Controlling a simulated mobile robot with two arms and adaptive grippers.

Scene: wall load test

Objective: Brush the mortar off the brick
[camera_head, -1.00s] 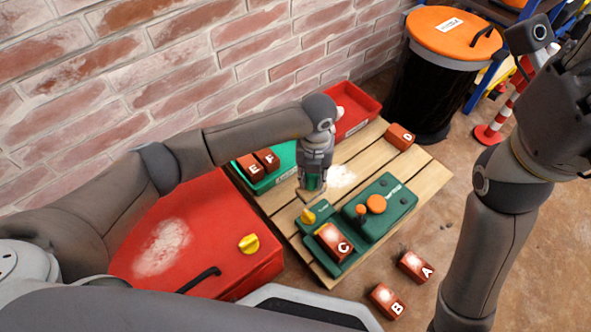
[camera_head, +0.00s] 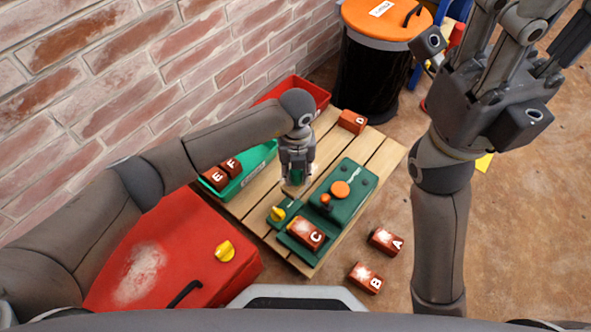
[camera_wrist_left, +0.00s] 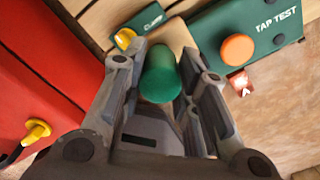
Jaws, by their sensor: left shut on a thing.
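Brick C (camera_head: 307,234), red with pale mortar on its face, sits in the front of the green tap test unit (camera_head: 349,180) on the wooden pallet. My left gripper (camera_head: 296,176) is over the pallet, behind the yellow knob (camera_head: 278,214) and apart from brick C. It is shut on a green-handled brush (camera_wrist_left: 160,80), seen nearly end-on in the left wrist view; its lower end is mostly hidden. My right gripper (camera_head: 505,40) is raised at the upper right, partly cut off, and its opening is unclear.
Bricks A (camera_head: 385,241) and B (camera_head: 366,277), with pale patches, lie on the floor to the right. Brick D (camera_head: 352,121) is at the pallet's back. Bricks E (camera_head: 214,177) and F (camera_head: 230,167) are in a green tray. A red case (camera_head: 190,228) stands at left; an orange-lidded bin (camera_head: 370,75) behind.

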